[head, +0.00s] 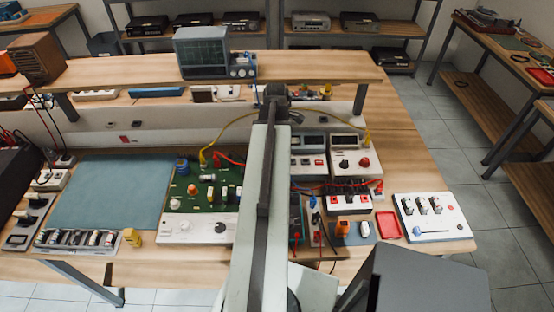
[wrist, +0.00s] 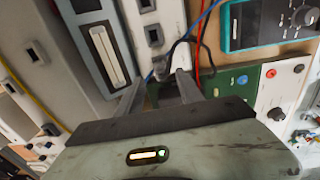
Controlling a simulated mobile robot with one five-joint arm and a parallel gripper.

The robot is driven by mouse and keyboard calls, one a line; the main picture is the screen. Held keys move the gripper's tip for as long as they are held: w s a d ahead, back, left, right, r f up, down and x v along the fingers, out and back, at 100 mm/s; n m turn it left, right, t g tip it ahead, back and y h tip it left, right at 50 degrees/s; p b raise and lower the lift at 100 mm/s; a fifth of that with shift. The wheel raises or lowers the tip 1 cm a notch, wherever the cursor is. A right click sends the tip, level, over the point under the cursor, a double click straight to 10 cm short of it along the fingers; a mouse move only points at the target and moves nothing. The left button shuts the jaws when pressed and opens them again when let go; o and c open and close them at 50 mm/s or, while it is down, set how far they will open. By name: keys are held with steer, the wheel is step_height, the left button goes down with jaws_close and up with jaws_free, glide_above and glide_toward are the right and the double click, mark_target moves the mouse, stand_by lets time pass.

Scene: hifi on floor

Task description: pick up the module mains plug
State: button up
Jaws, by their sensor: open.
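My gripper (wrist: 159,78) is open in the wrist view, its two grey fingers pointing up the picture. A small dark grey plug-like piece (wrist: 160,67), which looks like the module mains plug, shows between the fingertips with a dark cable by it. I cannot tell whether the fingers touch it. It lies just below a white socket strip (wrist: 151,36) with dark sockets. In the head view my arm covers the middle of the bench, and I cannot make out the plug or the fingertips there.
A teal meter (wrist: 262,22) and a green-and-white panel (wrist: 258,85) lie right of the fingers. Blue, red and black leads run close by. In the head view a raised shelf (head: 120,72) crosses the bench, and a blue mat (head: 110,190) lies bare at left.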

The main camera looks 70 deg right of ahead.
step_height(320, 180, down, 5)
steer(key=b, duration=0.4)
steer(key=shift+d, duration=0.1)
steer(key=shift+r, duration=0.2)
jaws_close()
